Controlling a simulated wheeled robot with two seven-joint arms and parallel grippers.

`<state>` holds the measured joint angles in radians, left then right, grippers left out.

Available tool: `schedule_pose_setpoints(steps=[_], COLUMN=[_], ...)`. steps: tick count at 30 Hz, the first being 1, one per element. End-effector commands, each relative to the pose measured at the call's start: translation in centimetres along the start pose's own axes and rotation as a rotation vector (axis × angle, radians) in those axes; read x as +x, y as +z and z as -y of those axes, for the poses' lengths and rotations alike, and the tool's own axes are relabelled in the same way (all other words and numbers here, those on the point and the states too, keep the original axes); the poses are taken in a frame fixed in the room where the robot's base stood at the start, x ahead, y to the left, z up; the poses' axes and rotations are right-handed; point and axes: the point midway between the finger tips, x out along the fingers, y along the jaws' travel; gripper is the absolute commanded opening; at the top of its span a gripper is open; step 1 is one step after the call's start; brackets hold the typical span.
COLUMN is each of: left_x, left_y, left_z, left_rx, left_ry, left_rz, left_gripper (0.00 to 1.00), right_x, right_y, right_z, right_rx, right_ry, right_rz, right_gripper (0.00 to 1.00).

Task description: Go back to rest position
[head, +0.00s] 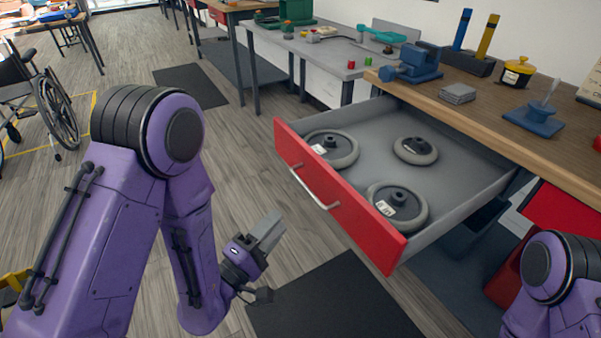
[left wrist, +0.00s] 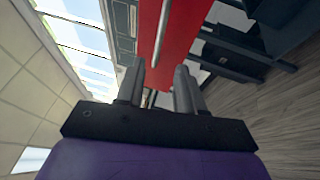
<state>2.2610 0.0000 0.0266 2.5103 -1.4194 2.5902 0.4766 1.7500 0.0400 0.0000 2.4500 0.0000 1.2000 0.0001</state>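My left gripper (head: 268,232) is in the middle of the head view, in front of the red drawer front and apart from it. In the left wrist view its two fingers (left wrist: 158,88) stand apart with nothing between them. The red drawer (head: 335,205) is pulled out, with its silver handle on the front; the red front also shows in the left wrist view (left wrist: 172,35). Several grey wheels (head: 398,203) lie in the drawer. Of my right arm only a purple part shows at the lower right; its gripper is out of frame.
A wooden workbench (head: 480,105) holds a blue vise (head: 412,66), a yellow pot (head: 517,72) and other tools. A grey table (head: 320,50) stands behind. A wheelchair (head: 45,105) is at the left. A dark mat (head: 330,305) lies below the drawer. Open floor lies behind my left arm.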

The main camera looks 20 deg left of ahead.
Motion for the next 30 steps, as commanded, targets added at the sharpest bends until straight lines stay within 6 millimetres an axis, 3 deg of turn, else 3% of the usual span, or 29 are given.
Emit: schedule_pose_setpoints(steps=[5,8,11,14,15,18,21,24,30], left_x=[0.0,0.0,-1.7,-7.7,-10.8,-18.6,-24.3,-27.0,-27.7], left_y=[0.6,0.3,-2.0,-5.0,-5.9,-6.7,-6.6,-5.7,-5.5], left_z=[0.5,2.6,6.8,11.6,13.1,14.8,14.6,14.5,15.0], left_rx=[0.078,0.338,0.678,0.898,0.934,0.933,0.883,0.858,0.852], left_ry=[-0.024,-0.132,-0.415,-0.843,-1.015,-1.358,-1.559,-1.622,-1.633], left_rz=[0.031,0.046,0.036,0.072,0.096,0.151,0.153,0.180,0.189], left_gripper=[0.37,0.37,0.37,0.37,0.37,0.37,0.37,0.37,0.37], right_x=[0.0,0.0,-1.4,-3.6,-4.5,-6.4,-8.0,-8.8,-8.5], right_y=[0.0,0.0,-0.5,-1.5,-1.9,-2.7,-3.3,-3.6,-3.5], right_z=[0.0,0.0,-0.1,-0.3,-0.4,-0.6,-0.7,-0.8,-0.8], right_rx=[0.000,0.000,0.000,0.000,0.000,0.000,0.000,0.000,0.000], right_ry=[0.000,0.000,0.000,0.000,0.000,0.000,0.000,0.000,0.000], right_rz=[0.000,0.000,0.000,0.000,0.000,0.000,0.000,0.000,0.000], right_gripper=[0.43,0.43,0.43,0.43,0.43,0.43,0.43,0.43,0.43])
